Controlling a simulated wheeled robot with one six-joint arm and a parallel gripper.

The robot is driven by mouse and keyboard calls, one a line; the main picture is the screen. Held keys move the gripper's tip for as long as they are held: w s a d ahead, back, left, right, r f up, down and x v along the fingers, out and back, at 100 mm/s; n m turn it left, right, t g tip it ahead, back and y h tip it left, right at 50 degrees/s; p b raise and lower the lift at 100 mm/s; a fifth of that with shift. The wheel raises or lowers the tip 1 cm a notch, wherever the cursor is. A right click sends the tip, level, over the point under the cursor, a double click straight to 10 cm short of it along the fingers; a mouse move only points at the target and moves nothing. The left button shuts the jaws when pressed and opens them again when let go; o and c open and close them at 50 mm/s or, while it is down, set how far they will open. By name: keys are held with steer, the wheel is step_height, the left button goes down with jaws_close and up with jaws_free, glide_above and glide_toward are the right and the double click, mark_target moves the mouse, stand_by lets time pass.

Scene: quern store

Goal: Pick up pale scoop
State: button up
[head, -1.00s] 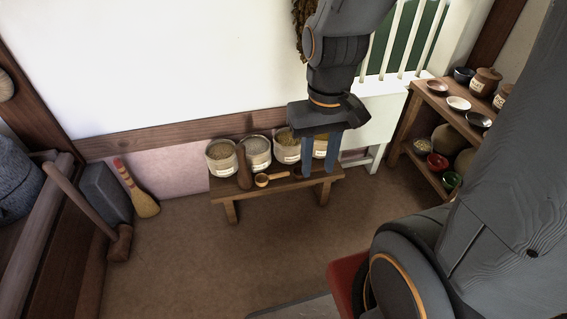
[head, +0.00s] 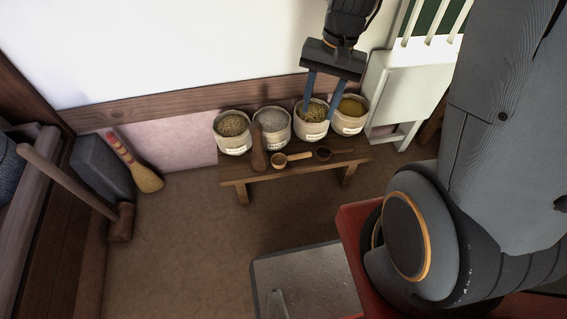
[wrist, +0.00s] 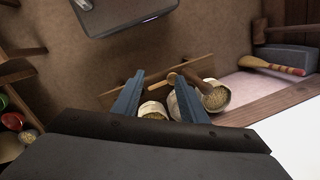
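The pale scoop (head: 281,160) lies on the low wooden bench (head: 240,177), its bowl at the left and its handle pointing right. It shows small in the wrist view (wrist: 172,78), just beyond the fingertips and partly crowded by a brown pestle. My gripper (head: 320,108) is open and empty, fingers spread and pointing down. In the head view it appears over the two right-hand grain sacks, behind the scoop. I cannot tell its exact height. In the wrist view my fingers (wrist: 160,84) frame part of the bench and a sack.
Several grain sacks (head: 233,143) line the bench's back. A brown pestle (head: 259,150) stands left of the scoop; a small dark scoop or cup (head: 323,153) lies right. Open floor (head: 190,235) lies in front.

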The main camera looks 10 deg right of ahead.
steer(key=w+d+f+m+y+b, duration=0.1)
steer(key=w+f+m+b, duration=0.35)
steer(key=f, duration=0.55)
steer(key=w+d+f+m+y+b, duration=0.1)
steer(key=w+f+m+b, duration=0.2)
steer(key=w+f, duration=0.5)
steer(key=m+b, duration=0.4)
steer(key=m, duration=0.1)
glide_toward(298, 155)
steer(key=shift+s+f+n+y, duration=0.25)
steer(key=shift+s+f+y, duration=0.15)
steer(key=shift+f, duration=0.25)
steer(key=x, duration=0.2)
steer(key=shift+w+f, duration=0.1)
steer(key=shift+f, duration=0.15)
steer(key=shift+w+b+x, duration=0.15)
steer(key=shift+b+x, duration=0.3)
steer(key=shift+x, duration=0.95)
steer(key=shift+w+b+x, duration=0.15)
steer(key=shift+b+x, duration=0.25)
steer(key=shift+x, duration=1)
steer(key=shift+f, duration=0.25)
jaws_close()
